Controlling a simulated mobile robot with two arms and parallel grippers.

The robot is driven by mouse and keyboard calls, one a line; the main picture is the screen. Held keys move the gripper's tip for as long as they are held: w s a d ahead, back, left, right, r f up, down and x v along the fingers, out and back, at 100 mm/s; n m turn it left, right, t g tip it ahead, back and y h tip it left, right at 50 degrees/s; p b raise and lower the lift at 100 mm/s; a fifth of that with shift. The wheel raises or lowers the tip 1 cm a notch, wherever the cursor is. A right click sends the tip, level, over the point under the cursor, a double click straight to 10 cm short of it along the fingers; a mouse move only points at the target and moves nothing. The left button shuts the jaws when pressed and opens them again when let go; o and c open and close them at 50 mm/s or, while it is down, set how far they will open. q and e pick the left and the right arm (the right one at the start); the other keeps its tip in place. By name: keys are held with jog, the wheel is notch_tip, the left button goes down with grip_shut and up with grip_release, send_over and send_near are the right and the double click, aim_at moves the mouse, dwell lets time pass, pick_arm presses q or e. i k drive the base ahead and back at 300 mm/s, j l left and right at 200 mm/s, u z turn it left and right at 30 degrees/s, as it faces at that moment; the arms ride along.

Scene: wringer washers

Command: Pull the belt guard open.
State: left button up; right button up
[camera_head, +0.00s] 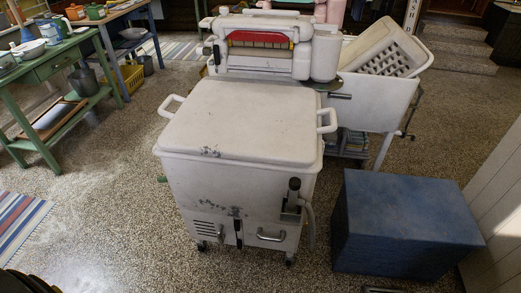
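A white wringer washer (240,125) stands in the middle of the head view, with its lid down. On the lower part of its front is a panel with a vent (207,229) at the left and a metal pull handle (271,236) at the right. This lower panel looks like the belt guard and appears shut, flush with the body. A dark upright lever (237,227) sits between vent and handle. A grey hose hangs by a black fitting (293,195) above the right side.
A blue box (398,224) stands on the floor right of the washer, close to the white wall (501,215). A green table (50,68) and striped rug (18,226) are at the left. The speckled floor left of the washer is clear.

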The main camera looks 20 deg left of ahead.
aim_at(204, 226)
jog(key=u, duration=0.9)
